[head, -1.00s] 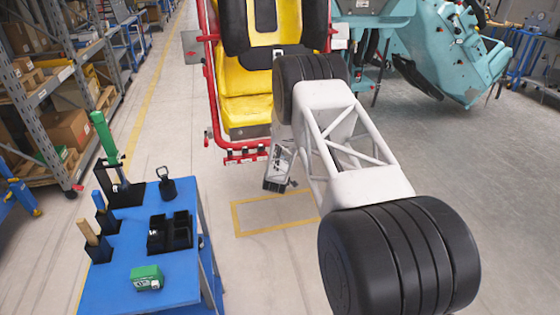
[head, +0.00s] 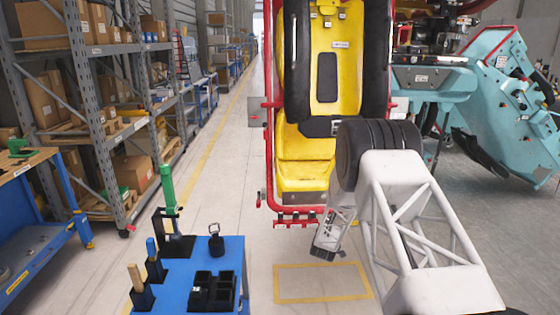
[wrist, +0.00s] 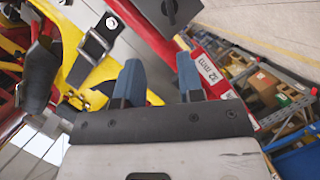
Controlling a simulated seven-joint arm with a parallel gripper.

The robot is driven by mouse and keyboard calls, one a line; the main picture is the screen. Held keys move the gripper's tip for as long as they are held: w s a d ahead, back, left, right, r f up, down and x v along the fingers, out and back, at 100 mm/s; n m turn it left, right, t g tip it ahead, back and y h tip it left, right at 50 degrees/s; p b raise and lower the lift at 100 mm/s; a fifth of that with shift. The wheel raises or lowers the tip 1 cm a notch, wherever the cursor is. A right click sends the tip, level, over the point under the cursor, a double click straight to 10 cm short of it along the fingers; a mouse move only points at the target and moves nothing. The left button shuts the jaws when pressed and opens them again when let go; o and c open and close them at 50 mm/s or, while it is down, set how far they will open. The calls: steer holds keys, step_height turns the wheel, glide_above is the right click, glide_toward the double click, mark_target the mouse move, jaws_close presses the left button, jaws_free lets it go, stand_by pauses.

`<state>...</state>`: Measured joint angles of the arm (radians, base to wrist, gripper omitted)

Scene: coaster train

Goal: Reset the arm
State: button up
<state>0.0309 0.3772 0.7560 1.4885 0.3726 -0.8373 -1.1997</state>
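My white arm with black joints reaches forward from the lower right of the head view. My gripper (head: 327,243) hangs at its far end, low in front of the yellow and black coaster seat (head: 323,110), beside the red frame. Its fingers are too small to judge there. In the wrist view, the two blue fingers of my gripper (wrist: 160,82) stand apart with nothing between them. A black strap with a metal buckle (wrist: 97,45) shows beyond the fingers, over yellow seat parts. I cannot tell whether the fingers touch anything.
A blue tool table (head: 180,285) stands at the lower left, with a green-handled tool (head: 168,190) upright in a holder and black bins (head: 213,292). Shelves (head: 95,120) line the left. Teal machinery (head: 500,85) stands at right. The floor aisle between is clear.

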steer(key=s+a+r+m+g+y, duration=0.1)
steer(key=s+a+r, duration=0.15)
steer(key=r, duration=0.55)
steer(key=s+a+r+g+y, duration=0.1)
steer(key=s+r+y, duration=0.1)
steer(key=s+r, duration=0.35)
steer(key=s+a+r+m+g+y, duration=0.1)
steer(key=s+a+r+m+g, duration=0.15)
steer(key=s+r, duration=1.25)
steer(key=s+r+m+g, duration=0.2)
steer(key=s+r+g, duration=0.1)
steer(key=s, duration=1.9)
steer(key=s+a+r+m+g, duration=0.1)
steer(key=s+r+g, duration=0.3)
steer(key=s, duration=1.8)
steer(key=shift+a+r+m, duration=0.2)
steer(key=shift+r+m, duration=0.15)
steer(key=shift+m, duration=0.5)
